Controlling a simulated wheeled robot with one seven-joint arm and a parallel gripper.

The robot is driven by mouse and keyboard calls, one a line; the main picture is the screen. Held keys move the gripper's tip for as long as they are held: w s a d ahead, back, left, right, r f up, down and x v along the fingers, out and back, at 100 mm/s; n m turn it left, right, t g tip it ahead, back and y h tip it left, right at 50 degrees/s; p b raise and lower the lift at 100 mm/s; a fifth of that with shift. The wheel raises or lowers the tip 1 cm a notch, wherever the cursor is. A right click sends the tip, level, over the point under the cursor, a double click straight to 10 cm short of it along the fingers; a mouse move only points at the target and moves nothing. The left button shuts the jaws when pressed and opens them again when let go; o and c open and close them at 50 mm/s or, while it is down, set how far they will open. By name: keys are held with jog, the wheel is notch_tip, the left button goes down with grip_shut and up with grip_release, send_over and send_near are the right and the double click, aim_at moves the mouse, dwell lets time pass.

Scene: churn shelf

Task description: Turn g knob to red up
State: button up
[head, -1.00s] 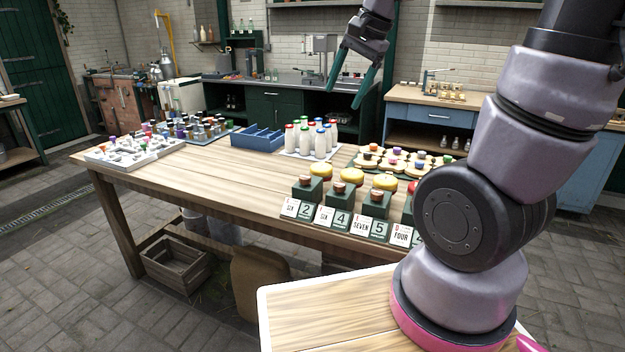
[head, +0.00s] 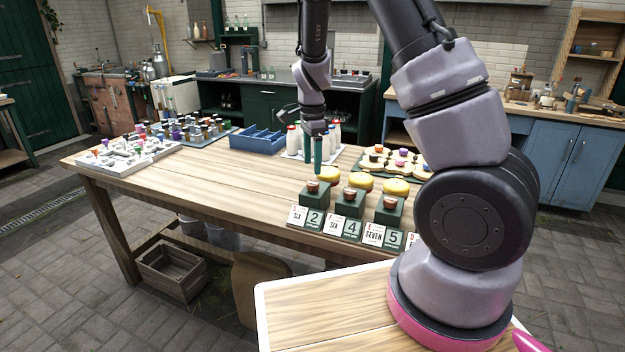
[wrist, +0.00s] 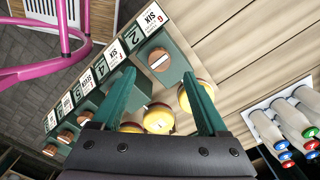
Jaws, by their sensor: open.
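A row of dark green boxes with round copper-brown knobs stands along the table's front edge. The leftmost knob (head: 313,186) sits above a card reading SIX and 2; it also shows in the wrist view (wrist: 159,61), with a pale bar across its top. The cards' small letters are too small to read surely, so I cannot confirm which knob is g. No red mark on the leftmost knob is clear. My gripper (head: 318,168) is open, pointing down just above and behind the leftmost knob. In the wrist view, its green fingers (wrist: 160,76) are spread and empty, with this knob between and beyond their tips.
Other knobs, such as the second (head: 350,193) and third (head: 390,201), stand to the right. Yellow round pieces (head: 360,181) sit close behind the boxes. White bottles (head: 293,140) stand farther back. The wooden table (head: 230,185) is clear to the left.

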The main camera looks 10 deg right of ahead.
aim_at(313, 182)
notch_tip(313, 182, down, 6)
jog(key=shift+f, duration=0.1)
grip_shut()
dwell(0.4)
jog(key=shift+n, duration=0.4)
jog(key=n, duration=0.3)
jog(key=shift+n, duration=0.4)
jog(key=n, duration=1.3)
jog(key=shift+n, duration=0.3)
